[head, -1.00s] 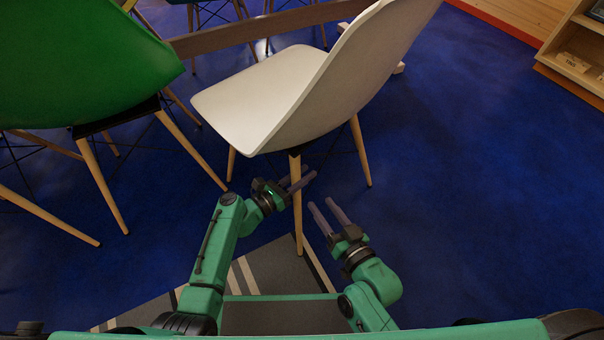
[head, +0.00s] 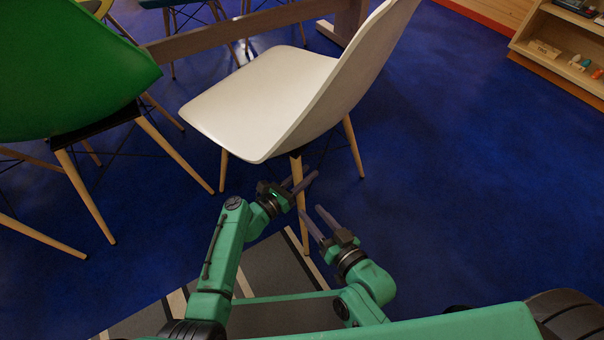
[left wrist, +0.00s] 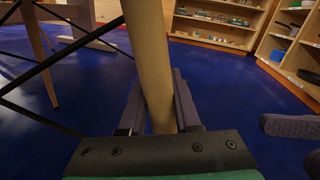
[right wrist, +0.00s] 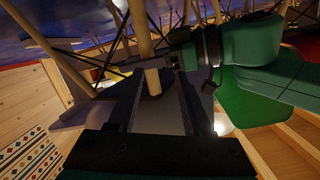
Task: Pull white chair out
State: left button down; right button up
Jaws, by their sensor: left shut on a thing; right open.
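The white chair (head: 262,95) stands upright in the middle of the head view, its backrest toward the right and its wooden legs on the blue floor. My left gripper (head: 304,179) is shut on the chair's near wooden leg, below the seat. The left wrist view shows this leg (left wrist: 149,60) running between the two fingers. My right gripper (head: 312,211) is open, lower down and close to the same leg. In the right wrist view a wooden leg (right wrist: 152,80) shows between its spread fingers; I cannot tell whether they touch it.
A green chair (head: 70,75) stands close by on the left, its legs splayed toward the white chair. A wooden table beam (head: 240,32) lies behind the white chair. A shelf (head: 560,45) stands at the far right. The floor right of the chair is clear.

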pick_arm(q)
jog(key=shift+d, duration=0.15)
jog(key=c, duration=0.5)
grip_release()
jog(key=shift+c, duration=0.2)
jog(key=p+v, duration=0.1)
jog(key=v, duration=0.2)
jog(key=shift+r, duration=0.15)
jog(key=p+v, duration=0.3)
jog(key=v, duration=0.8)
jog(key=shift+s+a, duration=0.2)
jog(key=shift+a, duration=0.1)
pick_arm(e)
jog(key=s+g, duration=0.1)
jog(key=s, duration=0.1)
jog(key=s+g, duration=0.1)
jog(key=s, duration=0.1)
jog(key=shift+s+a+f+g, duration=0.1)
jog(key=shift+g, duration=0.2)
